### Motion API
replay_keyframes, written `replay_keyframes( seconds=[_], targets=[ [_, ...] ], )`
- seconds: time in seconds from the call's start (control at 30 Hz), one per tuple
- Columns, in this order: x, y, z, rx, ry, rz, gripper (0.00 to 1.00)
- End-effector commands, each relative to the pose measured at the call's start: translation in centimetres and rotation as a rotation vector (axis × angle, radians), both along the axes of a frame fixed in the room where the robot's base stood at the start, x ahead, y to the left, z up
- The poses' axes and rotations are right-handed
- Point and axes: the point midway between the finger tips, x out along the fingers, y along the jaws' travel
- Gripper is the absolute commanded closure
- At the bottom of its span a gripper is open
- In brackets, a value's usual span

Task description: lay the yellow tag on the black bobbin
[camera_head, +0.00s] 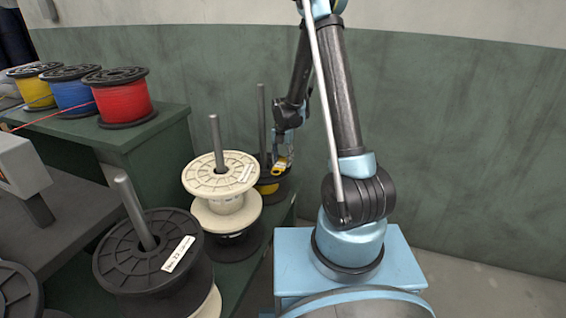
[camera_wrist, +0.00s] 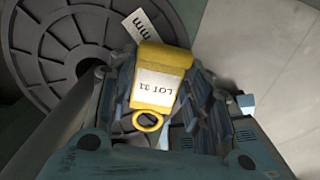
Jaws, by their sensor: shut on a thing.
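My gripper (camera_head: 284,152) is shut on the yellow tag (camera_head: 280,165). The tag also shows large in the wrist view (camera_wrist: 162,78), with a white label reading "LOT" and a ring at its near end. In the head view the gripper is above the far black bobbin (camera_head: 266,188), which stands behind the cream spool and is partly hidden by it and my gripper. In the wrist view a dark spool flange (camera_wrist: 60,40) with a white paper label (camera_wrist: 143,24) lies below and beyond the tag. I cannot tell whether the tag touches it.
A cream spool (camera_head: 222,172) on a post stands just left of the far bobbin. A large black spool (camera_head: 130,262) stands nearer. Red (camera_head: 122,100), blue (camera_head: 72,92) and yellow (camera_head: 32,86) wire spools sit on the green shelf. Grey floor (camera_wrist: 250,45) is clear to the right.

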Motion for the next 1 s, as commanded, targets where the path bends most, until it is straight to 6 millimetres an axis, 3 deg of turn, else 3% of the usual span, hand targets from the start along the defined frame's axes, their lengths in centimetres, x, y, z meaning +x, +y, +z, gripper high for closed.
replay_keyframes(
  seconds=[0.1, 0.47, 0.5, 0.57, 1.0],
  targets=[
    [0.02, -0.01, -0.97, 0.000, 0.000, 0.000, 0.71],
    [-0.03, -0.04, -1.27, 0.000, 0.000, -0.001, 0.71],
    [-0.03, -0.04, -1.22, 0.000, 0.000, -0.001, 0.46],
    [-0.03, -0.04, -1.21, 0.000, 0.000, -0.001, 0.35],
    [0.00, -0.06, -0.86, 0.000, 0.000, -0.001, 0.35]
  ],
)
